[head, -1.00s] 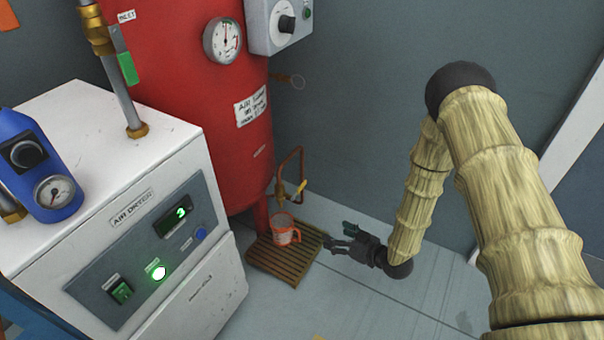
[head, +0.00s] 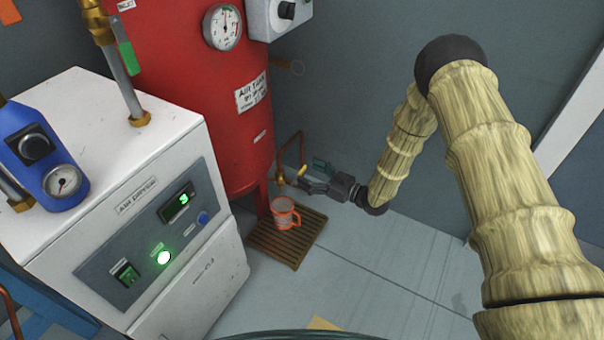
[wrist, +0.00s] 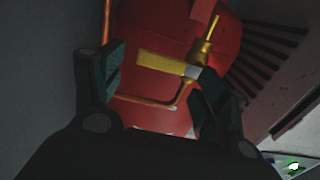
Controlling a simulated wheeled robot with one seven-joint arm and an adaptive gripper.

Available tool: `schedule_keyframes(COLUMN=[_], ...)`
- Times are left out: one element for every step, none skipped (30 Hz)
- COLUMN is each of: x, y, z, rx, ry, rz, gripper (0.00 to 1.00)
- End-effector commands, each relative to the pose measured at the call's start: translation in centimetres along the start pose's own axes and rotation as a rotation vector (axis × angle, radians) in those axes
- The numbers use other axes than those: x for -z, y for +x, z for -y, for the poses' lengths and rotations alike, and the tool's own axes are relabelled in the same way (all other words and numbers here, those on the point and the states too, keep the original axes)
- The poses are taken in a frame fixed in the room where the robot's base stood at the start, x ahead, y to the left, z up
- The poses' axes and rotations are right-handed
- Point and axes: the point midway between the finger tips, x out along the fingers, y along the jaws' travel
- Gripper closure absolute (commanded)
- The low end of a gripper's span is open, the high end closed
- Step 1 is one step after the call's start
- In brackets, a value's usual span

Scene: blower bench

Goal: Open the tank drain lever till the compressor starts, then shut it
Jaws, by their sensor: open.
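The yellow drain lever (wrist: 165,67) lies between my gripper's open fingers in the wrist view, ahead of the fingertips. It sits on a brass valve (wrist: 203,50) joined to a copper pipe. In the head view the lever (head: 302,171) shows small below the red air tank (head: 222,130). My gripper (head: 317,176) is open at the lever from the right; it also shows in the wrist view (wrist: 155,90). I cannot tell whether a finger touches the lever. No compressor shows that I can identify.
An orange jug (head: 284,214) stands on a slatted wooden grate (head: 300,245) below the valve. The white air dryer (head: 160,150) with a lit green lamp stands left. A pressure gauge (head: 222,27) is on the tank. The floor at right is clear.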

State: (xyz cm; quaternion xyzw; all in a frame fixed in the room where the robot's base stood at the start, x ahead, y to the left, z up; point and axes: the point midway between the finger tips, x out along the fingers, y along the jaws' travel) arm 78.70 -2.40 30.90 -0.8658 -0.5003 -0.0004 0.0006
Motion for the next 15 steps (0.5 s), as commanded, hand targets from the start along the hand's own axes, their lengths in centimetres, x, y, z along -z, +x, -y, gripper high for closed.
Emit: schedule_keyframes(x=[-0.2, -0.2, -0.2, -0.2, -0.2, -0.1, -0.1, -0.1, -0.1, 0.0, 0.0, 0.0, 0.0, 0.0, 0.0], y=[0.8, 1.2, 1.6, 1.9, 2.2, 2.6, 2.8, 3.0, 3.2, 3.3, 3.4, 3.5, 3.5, 3.5, 3.5], z=[0.0, 0.0, 0.0, 0.0, 0.0, 0.0, 0.0, 0.0, 0.0, 0.0, 0.0, 0.0, 0.0, 0.0, 0.0], rx=[0.001, 0.001, 0.001, 0.001, 0.001, 0.001, 0.001, 0.001, 0.001, 0.000, 0.000, 0.000, 0.000, 0.000, 0.000], ry=[-0.002, -0.002, -0.002, -0.002, -0.002, -0.002, -0.002, -0.001, -0.001, -0.001, -0.001, 0.000, 0.000, 0.000, 0.000], rz=[-0.001, -0.001, 0.000, 0.000, 0.000, 0.000, 0.000, 0.000, 0.000, 0.000, 0.000, 0.001, 0.001, 0.001, 0.001], gripper=[0.26, 0.26, 0.26, 0.26, 0.26, 0.26, 0.26, 0.26, 0.26, 0.26, 0.26, 0.26, 0.26, 0.26, 0.26])
